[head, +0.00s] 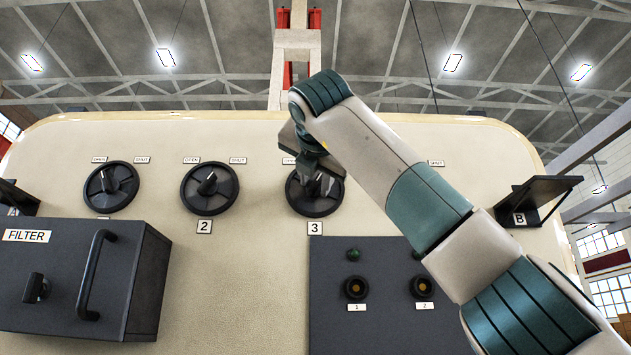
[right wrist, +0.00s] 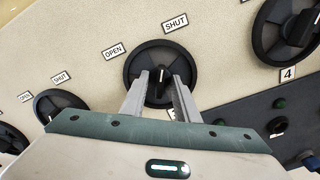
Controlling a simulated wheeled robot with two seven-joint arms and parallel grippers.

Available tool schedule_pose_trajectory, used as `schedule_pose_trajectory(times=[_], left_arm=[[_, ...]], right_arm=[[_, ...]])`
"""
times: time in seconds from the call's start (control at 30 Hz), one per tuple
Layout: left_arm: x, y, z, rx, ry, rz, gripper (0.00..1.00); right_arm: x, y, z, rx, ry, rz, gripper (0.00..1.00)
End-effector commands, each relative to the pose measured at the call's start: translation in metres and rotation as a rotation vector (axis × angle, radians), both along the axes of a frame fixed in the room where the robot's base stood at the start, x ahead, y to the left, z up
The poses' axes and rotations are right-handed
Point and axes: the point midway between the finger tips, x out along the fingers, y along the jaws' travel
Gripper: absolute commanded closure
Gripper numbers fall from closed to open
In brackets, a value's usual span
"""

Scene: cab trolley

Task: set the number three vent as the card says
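The number three vent (head: 300,204) is a black round handwheel with a central knob, on the cream panel above the "3" label (head: 315,228). It also shows in the right wrist view (right wrist: 133,80), with OPEN (right wrist: 113,51) and SHUT (right wrist: 175,22) labels above it. My right gripper (head: 318,180) is in front of this wheel and hides its upper part in the head view. In the right wrist view its two fingers (right wrist: 162,88) stand apart, one on each side of the knob, with gaps showing. The knob's exact setting is hard to read. No card is readable. My left gripper is not in view.
Vent one (head: 111,187) and vent two (head: 209,188) are to the left. Vent four (right wrist: 290,35) is to the right. A dark FILTER box (head: 70,285) with a handle juts out at lower left. A bracket marked B (head: 540,192) sticks out at right. Below is a button panel (head: 330,265).

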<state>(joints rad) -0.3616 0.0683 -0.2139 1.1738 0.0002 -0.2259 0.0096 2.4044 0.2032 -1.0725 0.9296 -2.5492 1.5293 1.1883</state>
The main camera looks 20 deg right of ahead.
Motion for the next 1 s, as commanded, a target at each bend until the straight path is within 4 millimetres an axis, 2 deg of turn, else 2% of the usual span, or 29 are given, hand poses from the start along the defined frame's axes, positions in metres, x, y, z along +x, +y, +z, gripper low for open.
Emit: schedule_pose_trajectory(times=[0.27,0.47,0.67,1.0], left_arm=[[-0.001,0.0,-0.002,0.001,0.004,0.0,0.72],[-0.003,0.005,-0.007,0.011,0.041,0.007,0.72],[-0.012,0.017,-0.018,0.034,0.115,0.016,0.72],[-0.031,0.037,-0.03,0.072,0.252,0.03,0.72]], right_arm=[[-0.003,0.001,-0.001,-0.001,0.0,0.0,0.72],[-0.018,0.005,-0.001,0.0,-0.001,0.0,0.72],[-0.049,0.014,-0.003,-0.001,-0.003,0.001,0.72],[-0.116,0.034,-0.002,-0.002,-0.003,0.0,0.72]])
